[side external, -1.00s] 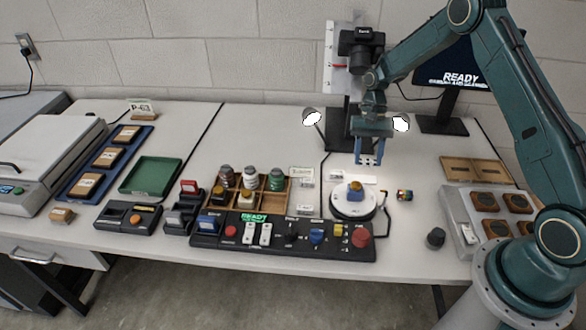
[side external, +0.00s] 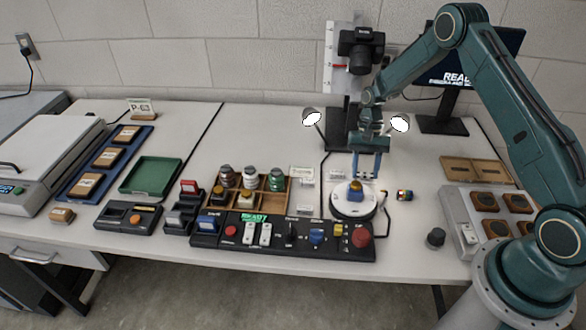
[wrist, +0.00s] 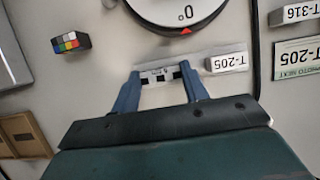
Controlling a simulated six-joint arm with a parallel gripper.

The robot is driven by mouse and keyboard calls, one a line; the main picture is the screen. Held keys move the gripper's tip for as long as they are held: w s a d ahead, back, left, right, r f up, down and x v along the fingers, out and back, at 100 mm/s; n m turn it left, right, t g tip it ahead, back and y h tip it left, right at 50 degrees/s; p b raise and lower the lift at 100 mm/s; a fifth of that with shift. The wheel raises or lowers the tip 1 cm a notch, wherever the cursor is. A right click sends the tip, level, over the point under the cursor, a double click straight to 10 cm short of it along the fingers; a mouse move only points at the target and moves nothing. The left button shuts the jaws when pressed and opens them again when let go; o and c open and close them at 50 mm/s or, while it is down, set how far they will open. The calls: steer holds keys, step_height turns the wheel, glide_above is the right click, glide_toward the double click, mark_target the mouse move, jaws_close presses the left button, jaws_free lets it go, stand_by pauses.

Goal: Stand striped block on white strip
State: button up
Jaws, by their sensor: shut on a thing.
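My gripper (side external: 367,176) is shut on the striped block (wrist: 162,76), a small white piece with black squares, held between the two blue fingertips (wrist: 160,84). In the wrist view the block spans the gap between the fingers, its patterned face toward the camera. A pale white strip (wrist: 203,52) lies on the table just beyond it, between the fingers and the round turntable, beside a T-205 label (wrist: 228,62). The block is over or close to the strip's near edge. I cannot tell whether it touches the strip or table. In the side view the fingers mostly hide the block.
The white turntable (side external: 341,209) carries a blue-and-yellow object (side external: 355,190) close in front of my gripper. A small colour-patch cube (side external: 404,195) stands right of it. A camera stand (side external: 349,128) with lamps rises behind. A control panel (side external: 272,238) lies in front.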

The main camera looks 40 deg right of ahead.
steer(key=shift+f, duration=0.1)
steer(key=o, duration=1)
steer(key=shift+c, duration=0.2)
steer(key=shift+w+d+r, duration=0.15)
steer(key=shift+r, duration=0.35)
step_height(320, 180, up, 9)
steer(key=shift+w+d, duration=0.25)
steer(key=shift+w, duration=0.05)
